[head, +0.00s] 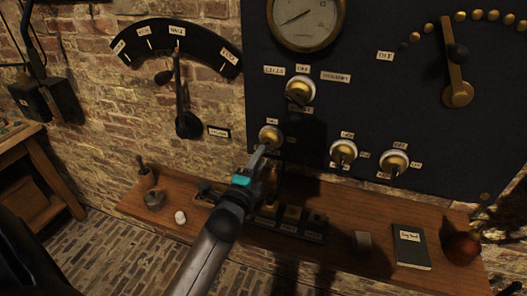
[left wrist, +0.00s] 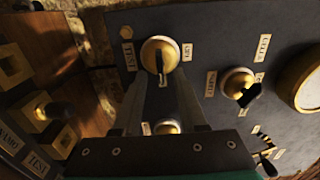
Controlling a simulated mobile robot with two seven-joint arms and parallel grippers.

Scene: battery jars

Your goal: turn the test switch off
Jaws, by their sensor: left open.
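The test switch (head: 270,133) is a round brass knob with a small lever, low on the left of the dark panel. In the left wrist view the test switch (left wrist: 160,52) has a TEST label on its left and an OFF label on its right. Its dark lever points down in that picture, towards the gap between my fingers. My left gripper (head: 262,153) is at this switch. In the left wrist view the gripper (left wrist: 158,82) is open, one finger on each side of the lever. I cannot tell whether either finger touches it. My right gripper is not in view.
Two similar switches (head: 343,150) (head: 394,162) sit to the right, and a three-label selector (head: 300,90) above. A gauge (head: 306,18) and a large brass lever (head: 457,60) are higher. The wooden shelf (head: 215,228) below holds small objects and a logbook (head: 411,247).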

